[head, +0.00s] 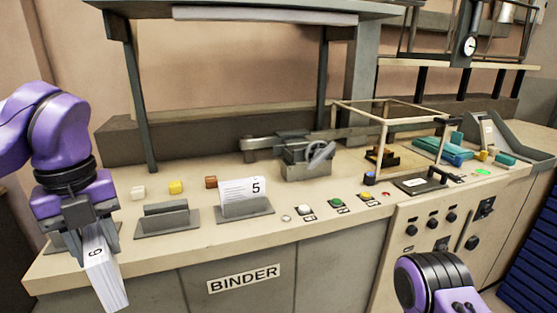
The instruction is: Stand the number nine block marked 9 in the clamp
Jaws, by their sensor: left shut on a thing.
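The block tilts down toward the bench's front edge.
Buttons (336,203) line the front, and a thin-framed cage (384,130) stands to the right.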

